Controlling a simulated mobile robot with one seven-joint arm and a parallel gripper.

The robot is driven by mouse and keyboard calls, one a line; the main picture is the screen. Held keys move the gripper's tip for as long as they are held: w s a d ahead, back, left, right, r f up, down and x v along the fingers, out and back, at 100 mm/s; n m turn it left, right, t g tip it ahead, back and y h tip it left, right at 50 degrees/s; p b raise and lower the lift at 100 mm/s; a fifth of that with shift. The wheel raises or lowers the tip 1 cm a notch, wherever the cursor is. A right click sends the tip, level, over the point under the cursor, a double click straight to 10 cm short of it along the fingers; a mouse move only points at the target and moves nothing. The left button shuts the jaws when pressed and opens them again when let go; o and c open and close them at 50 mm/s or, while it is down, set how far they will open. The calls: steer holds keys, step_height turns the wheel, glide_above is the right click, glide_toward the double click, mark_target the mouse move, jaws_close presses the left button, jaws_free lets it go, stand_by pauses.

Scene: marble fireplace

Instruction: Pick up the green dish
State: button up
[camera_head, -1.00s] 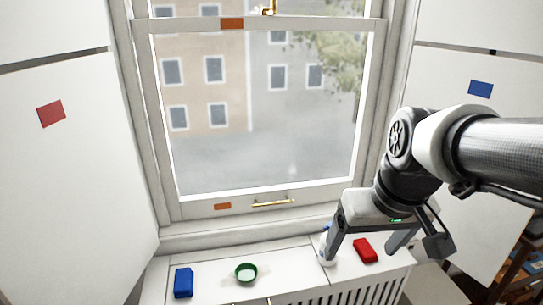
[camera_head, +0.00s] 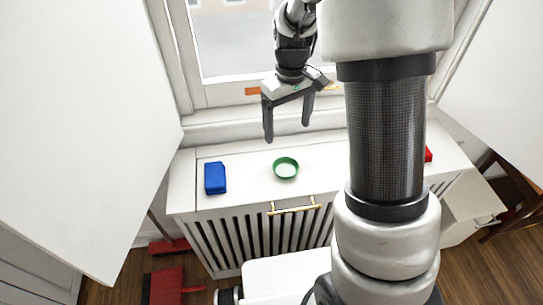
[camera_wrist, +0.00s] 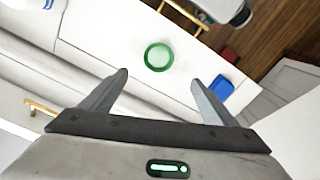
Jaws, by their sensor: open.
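The green dish (camera_head: 286,168) is a small round bowl with a pale inside, sitting upright on the white sill cabinet (camera_head: 245,182). In the wrist view the dish (camera_wrist: 158,57) lies beyond the fingertips, roughly centred between them. My gripper (camera_head: 289,138) is open and empty, above and a little behind the dish, with its fingers pointing down. It also shows in the wrist view (camera_wrist: 162,78), with both fingers apart and nothing between them.
A blue block (camera_head: 215,178) lies left of the dish. A red block (camera_head: 428,154) is partly hidden behind my arm at right. A brass rail (camera_head: 294,209) runs along the cabinet's front. The window (camera_head: 235,45) stands behind. The sill around the dish is clear.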

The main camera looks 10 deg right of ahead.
steer(key=b, duration=0.2)
glide_above(286, 170)
steer(key=f, duration=1.1)
steer(key=shift+s+a, duration=0.15)
steer(key=shift+s, duration=0.2)
steer(key=shift+w+f+b, duration=0.15)
steer(key=shift+f+b, duration=0.1)
steer(key=shift+f, duration=1.3)
steer(key=shift+w+f+b, duration=0.15)
steer(key=shift+f+b, duration=0.1)
steer(key=shift+f, duration=1.25)
steer(key=c, duration=1.1)
